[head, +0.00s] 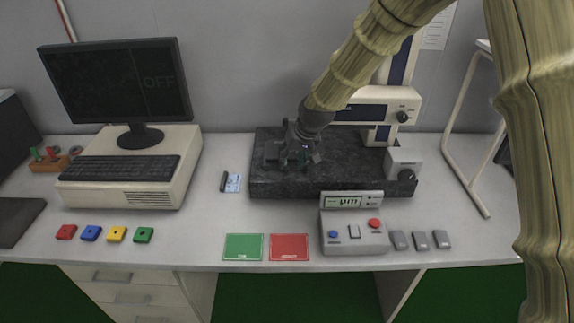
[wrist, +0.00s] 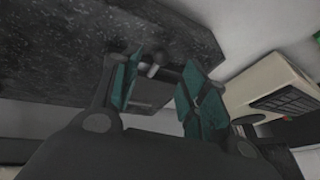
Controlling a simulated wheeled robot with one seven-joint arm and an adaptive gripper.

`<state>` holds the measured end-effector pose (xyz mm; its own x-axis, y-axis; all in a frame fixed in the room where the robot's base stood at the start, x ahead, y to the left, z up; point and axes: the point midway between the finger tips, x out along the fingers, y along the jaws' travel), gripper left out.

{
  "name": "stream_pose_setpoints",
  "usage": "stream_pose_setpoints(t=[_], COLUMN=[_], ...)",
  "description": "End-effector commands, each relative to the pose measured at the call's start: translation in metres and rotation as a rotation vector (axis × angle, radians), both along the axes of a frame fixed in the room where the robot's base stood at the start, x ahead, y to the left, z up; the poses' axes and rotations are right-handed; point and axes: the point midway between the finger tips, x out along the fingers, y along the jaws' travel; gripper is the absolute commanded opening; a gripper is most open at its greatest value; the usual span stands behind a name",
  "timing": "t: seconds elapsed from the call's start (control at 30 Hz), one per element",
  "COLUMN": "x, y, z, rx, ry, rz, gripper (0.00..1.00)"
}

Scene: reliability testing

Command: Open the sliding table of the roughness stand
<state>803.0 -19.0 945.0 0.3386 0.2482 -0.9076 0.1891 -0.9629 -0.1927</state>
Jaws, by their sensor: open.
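The roughness stand has a dark speckled granite base (head: 350,178) on the desk, with a cream measuring unit (head: 400,97) on a column behind. My gripper (head: 292,158) is low over the left part of the base in the head view and hides what is under it. In the wrist view my gripper (wrist: 160,95) has its two teal fingers apart. A dark grey block (wrist: 150,92) with a small pale knob (wrist: 153,70) shows between them; I cannot tell whether it is the sliding table or whether the fingers touch it. The granite (wrist: 95,40) fills the upper left there.
A display box (head: 352,232) and several small grey blocks stand in front. Green (head: 243,247) and red (head: 289,247) cards lie at the front edge. A computer (head: 125,160) stands left.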

Motion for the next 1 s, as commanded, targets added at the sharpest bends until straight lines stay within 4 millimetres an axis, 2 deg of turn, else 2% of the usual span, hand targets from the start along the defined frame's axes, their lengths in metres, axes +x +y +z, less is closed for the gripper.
stream_pose_setpoints(t=[0.2,0.43,0.9,1.0], x=[0.009,0.017,0.019,0.019], y=[0.008,0.014,0.016,0.016], z=[-0.025,-0.044,-0.051,-0.051], rx=[-0.001,0.0,0.0,0.0], ry=[0.001,0.0,0.0,0.0], rz=[0.002,0.002,0.002,0.002], gripper=[0.44,0.44,0.44,0.26])
